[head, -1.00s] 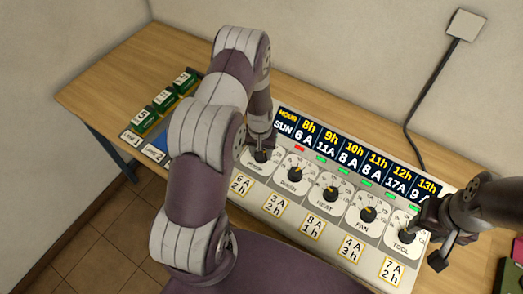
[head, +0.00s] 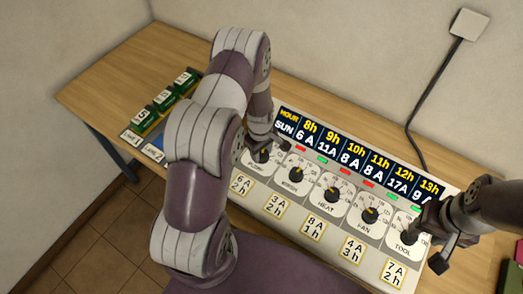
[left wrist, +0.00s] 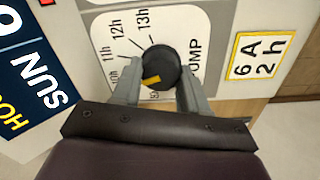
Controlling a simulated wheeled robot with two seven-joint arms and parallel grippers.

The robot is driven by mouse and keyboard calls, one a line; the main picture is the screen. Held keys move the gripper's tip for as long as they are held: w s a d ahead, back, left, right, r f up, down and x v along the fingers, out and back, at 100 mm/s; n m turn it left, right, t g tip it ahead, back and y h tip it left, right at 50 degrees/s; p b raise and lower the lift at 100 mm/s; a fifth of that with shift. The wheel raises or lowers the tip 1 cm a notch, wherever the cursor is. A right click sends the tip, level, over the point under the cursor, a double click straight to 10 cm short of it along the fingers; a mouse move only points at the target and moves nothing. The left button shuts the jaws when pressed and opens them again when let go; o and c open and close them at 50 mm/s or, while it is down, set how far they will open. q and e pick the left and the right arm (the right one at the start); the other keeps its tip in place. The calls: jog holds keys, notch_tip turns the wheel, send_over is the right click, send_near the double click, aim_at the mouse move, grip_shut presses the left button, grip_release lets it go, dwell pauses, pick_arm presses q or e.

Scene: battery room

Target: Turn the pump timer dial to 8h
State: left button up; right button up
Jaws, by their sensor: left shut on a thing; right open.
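The pump timer dial is a round black knob with a yellow mark on a white plate; it shows in the left wrist view (left wrist: 160,66) and in the head view (head: 262,156), partly behind my arm. My left gripper (left wrist: 160,84) is shut on the dial, one finger on each side. The yellow mark lies at the knob's lower left in the wrist view, near a label partly hidden at the bottom. The labels 13h, 12h, 11h and 10h are visible around the dial's left. My right gripper (head: 443,253) is open, near the TOOL dial (head: 409,237).
A display (head: 355,155) shows hours and amps above red and green lamps. Green battery modules (head: 163,105) stand at the left. The wooden table (head: 110,75) is clear behind them.

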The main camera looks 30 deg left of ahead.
pick_arm(q)
jog(key=n+b, duration=0.1)
jog(key=n, duration=0.4)
jog(key=shift+n, duration=0.3)
jog(key=n+b, duration=0.1)
jog(key=n, duration=0.4)
jog(key=shift+r+n+b, duration=0.1)
jog(key=shift+n+b, duration=0.2)
jog(key=shift+b, duration=0.05)
jog(key=o, duration=0.9)
jog(key=shift+o, duration=0.8)
jog(key=shift+s+d, duration=0.1)
